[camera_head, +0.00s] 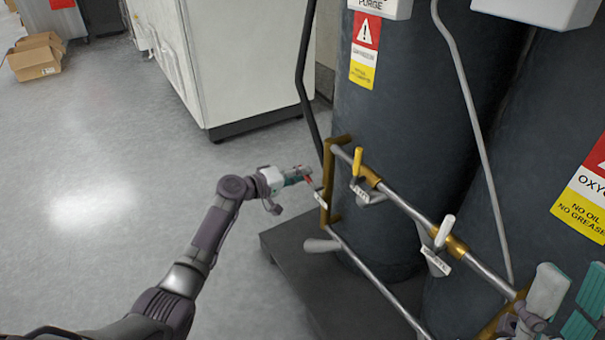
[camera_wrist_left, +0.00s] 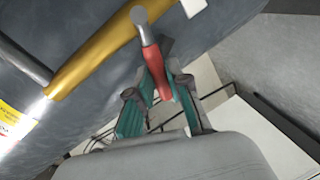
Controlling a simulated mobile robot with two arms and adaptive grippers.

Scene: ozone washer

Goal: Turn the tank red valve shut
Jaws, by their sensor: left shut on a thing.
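The red valve handle (camera_head: 309,181) shows small in the head view, at the left end of the brass pipework beside the dark tank (camera_head: 400,110). In the left wrist view the red handle (camera_wrist_left: 156,66) hangs from a grey stem on a brass pipe (camera_wrist_left: 95,55). My left gripper (camera_head: 300,177) is shut on this handle, with its teal pads (camera_wrist_left: 131,116) on either side. The handle's lower end lies between the fingers. My right gripper (camera_head: 567,298) is at the lower right corner of the head view, fingers apart, partly cut off by the frame.
A yellow-handled valve (camera_head: 357,160) and a white-handled valve (camera_head: 444,230) sit on the pipe to the right. A grey lever (camera_head: 322,245) is below. A white cabinet (camera_head: 245,60) stands behind. The floor (camera_head: 100,150) at left is clear.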

